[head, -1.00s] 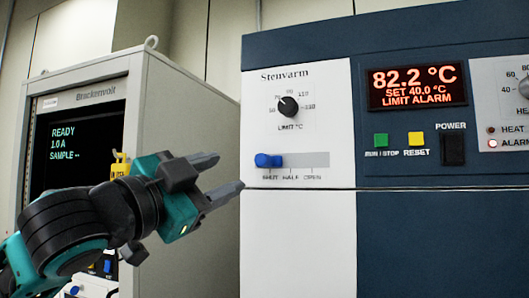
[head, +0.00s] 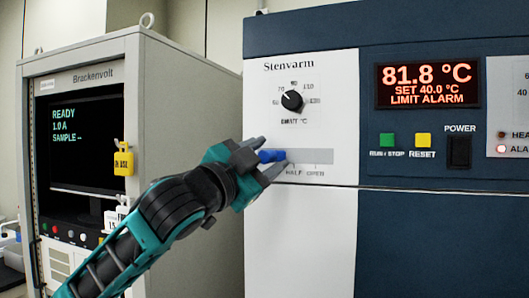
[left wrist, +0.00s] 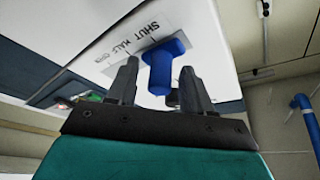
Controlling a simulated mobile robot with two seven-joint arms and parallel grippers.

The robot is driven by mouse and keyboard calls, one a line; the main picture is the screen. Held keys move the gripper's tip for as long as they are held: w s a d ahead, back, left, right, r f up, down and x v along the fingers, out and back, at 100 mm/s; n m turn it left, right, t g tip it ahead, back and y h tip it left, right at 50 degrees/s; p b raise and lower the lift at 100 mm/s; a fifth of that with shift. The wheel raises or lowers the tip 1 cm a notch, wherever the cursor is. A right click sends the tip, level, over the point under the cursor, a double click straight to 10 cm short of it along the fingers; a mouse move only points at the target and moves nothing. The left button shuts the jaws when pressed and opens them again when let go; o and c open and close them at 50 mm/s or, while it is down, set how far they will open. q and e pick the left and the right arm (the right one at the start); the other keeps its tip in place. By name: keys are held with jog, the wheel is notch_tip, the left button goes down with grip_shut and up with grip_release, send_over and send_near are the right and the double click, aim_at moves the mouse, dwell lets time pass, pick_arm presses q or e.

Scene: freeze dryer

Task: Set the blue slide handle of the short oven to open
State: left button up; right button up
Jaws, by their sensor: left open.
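The blue slide handle (head: 271,156) sits at the left, SHUT end of the grey slot (head: 312,156) on the white panel of the Stenvarm oven (head: 300,230). My left gripper (head: 268,160) is at the handle with its fingers open. In the left wrist view the blue handle (left wrist: 162,68) stands between the two fingertips of the left gripper (left wrist: 160,88), with a finger on each side. The HALF and OPEN labels show right of the gripper in the head view; the SHUT label is hidden there but shows in the left wrist view. My right gripper is not in view.
Above the slot is a black limit dial (head: 292,100). To the right are a red display (head: 428,86), a green button (head: 387,140), a yellow reset button (head: 423,140) and a black power switch (head: 459,151).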

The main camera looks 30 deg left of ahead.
pick_arm(q)
jog(key=shift+c, duration=0.2)
grip_shut()
dwell(0.3)
